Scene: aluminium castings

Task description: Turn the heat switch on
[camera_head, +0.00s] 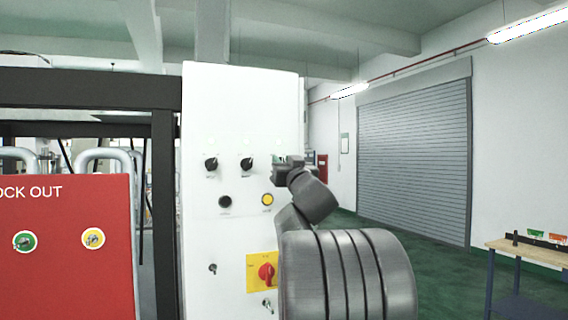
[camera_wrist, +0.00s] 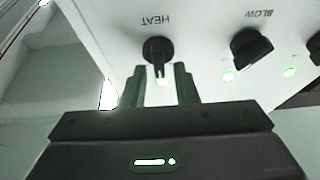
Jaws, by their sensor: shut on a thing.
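The heat switch (camera_wrist: 158,47) is a black rotary knob on the white control panel (camera_head: 225,110), under an upside-down HEAT label in the wrist view. My gripper (camera_wrist: 160,78) has one finger on each side of the knob's handle and is shut on it. The handle points toward my gripper in the wrist view, with a bright green-white glow at its end. In the head view my gripper (camera_head: 282,172) is at the panel's right edge and covers the switch.
The black BLOW knob (camera_wrist: 251,48) is beside the heat switch, with green lights near it. Lower on the panel are a yellow button (camera_head: 267,199) and a red rotary switch (camera_head: 266,272) on a yellow plate. A red lockout board (camera_head: 70,250) stands left.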

